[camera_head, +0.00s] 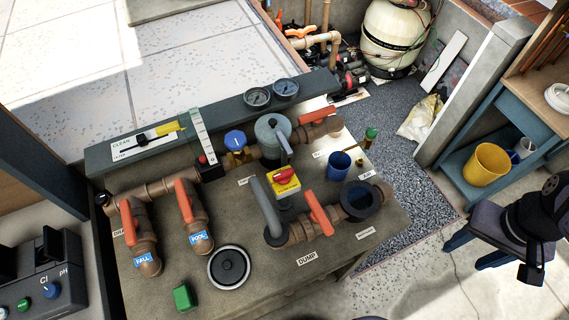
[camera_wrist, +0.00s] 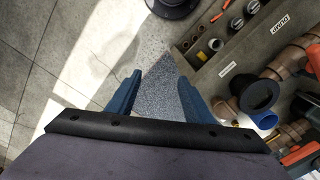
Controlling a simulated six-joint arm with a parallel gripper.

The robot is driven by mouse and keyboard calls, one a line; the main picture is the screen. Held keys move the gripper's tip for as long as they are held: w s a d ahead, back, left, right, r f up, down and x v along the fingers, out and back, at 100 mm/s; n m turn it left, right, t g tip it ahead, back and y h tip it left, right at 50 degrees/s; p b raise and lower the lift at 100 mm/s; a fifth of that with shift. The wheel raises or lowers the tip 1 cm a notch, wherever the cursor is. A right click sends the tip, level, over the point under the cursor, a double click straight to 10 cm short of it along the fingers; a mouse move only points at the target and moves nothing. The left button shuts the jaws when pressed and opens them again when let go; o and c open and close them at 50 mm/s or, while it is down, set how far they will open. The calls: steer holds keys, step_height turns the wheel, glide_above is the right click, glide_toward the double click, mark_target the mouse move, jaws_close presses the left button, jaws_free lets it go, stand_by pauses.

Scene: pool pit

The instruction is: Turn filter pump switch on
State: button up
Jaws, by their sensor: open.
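A yellow box with a red rotary knob (camera_head: 285,177) sits mid-bench among the pipes in the head view, and its lettering is too small to read. It looks like the switch, but I cannot confirm which control the label names. A small black box with a red button (camera_head: 207,163) stands further left. My gripper (camera_head: 472,252) is to the right of the bench, well apart from both controls. Its blue fingers are spread and empty, also in the wrist view (camera_wrist: 161,98), above the floor. I do not make out the yellow box in the wrist view.
Red valve handles (camera_head: 318,206) and a grey upright lever (camera_head: 262,205) stand close around the yellow box. A black ring fitting (camera_head: 360,200) and blue cup (camera_head: 339,163) lie on its right. A yellow bucket (camera_head: 486,163) sits on the blue shelf. Gravel floor separates bench and shelf.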

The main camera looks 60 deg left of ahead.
steer(key=s+a+r+n, duration=0.2)
steer(key=a+r+n, duration=0.1)
steer(key=a, duration=0.8)
step_height(320, 180, up, 6)
steer(key=f+n+p, duration=0.1)
steer(key=n+p, duration=0.1)
steer(key=n, duration=0.6)
glide_above(283, 173)
steer(key=shift+r, duration=0.25)
steer(key=shift+f+p, duration=1.1)
steer(key=shift+f, duration=2.55)
steer(key=c, duration=0.8)
